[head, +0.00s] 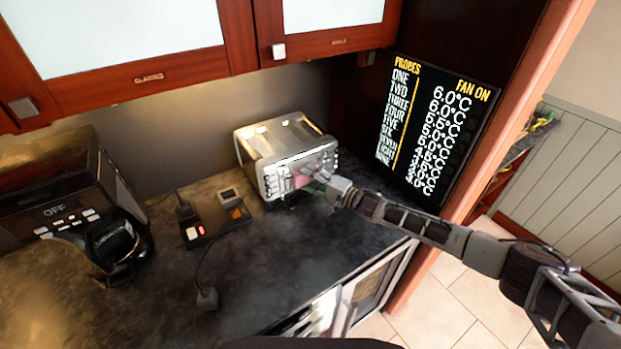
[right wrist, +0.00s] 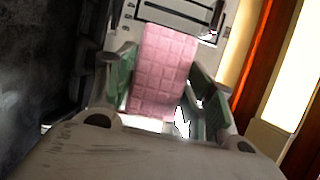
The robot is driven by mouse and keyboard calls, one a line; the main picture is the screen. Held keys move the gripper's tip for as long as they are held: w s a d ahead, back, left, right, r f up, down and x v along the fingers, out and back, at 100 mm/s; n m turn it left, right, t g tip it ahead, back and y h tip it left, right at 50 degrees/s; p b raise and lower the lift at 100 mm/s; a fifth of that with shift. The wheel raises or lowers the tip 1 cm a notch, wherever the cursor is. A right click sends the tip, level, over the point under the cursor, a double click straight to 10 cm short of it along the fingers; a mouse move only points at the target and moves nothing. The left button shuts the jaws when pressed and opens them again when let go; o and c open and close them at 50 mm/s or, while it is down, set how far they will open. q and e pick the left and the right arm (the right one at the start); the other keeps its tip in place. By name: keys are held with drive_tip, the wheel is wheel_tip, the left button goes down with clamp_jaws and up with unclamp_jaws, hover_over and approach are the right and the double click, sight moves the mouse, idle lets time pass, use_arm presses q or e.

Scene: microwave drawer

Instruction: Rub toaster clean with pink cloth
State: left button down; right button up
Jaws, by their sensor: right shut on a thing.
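A silver toaster (head: 285,150) stands at the back of the dark counter, near the right end. My right gripper (head: 318,178) is at the toaster's front face, its arm coming in from the right. In the right wrist view my right gripper (right wrist: 165,100) has its green-padded fingers around the pink cloth (right wrist: 163,70), which has a grid pattern. The cloth's far end lies against or very close to the toaster's pale front (right wrist: 180,20); I cannot tell exact contact. A bit of the pink cloth (head: 301,179) shows in the head view. My left gripper is not in view.
A black coffee maker (head: 60,195) with a glass jug stands at the left. A black display panel (head: 437,130) stands right of the toaster. Wooden cabinets (head: 150,75) hang above. The front counter is mostly clear.

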idle(0.3)
drive_tip(key=shift+f+b, duration=0.65)
drive_tip(key=shift+f, duration=0.15)
drive_tip(key=shift+r, duration=0.1)
drive_tip(key=shift+r+p, duration=0.4)
drive_tip(key=shift+p, duration=0.15)
drive_tip(key=shift+r+p, duration=0.3)
drive_tip(key=shift+r, duration=0.1)
drive_tip(key=shift+r, duration=0.15)
drive_tip(key=shift+r+p, duration=0.3)
drive_tip(key=shift+p, duration=0.2)
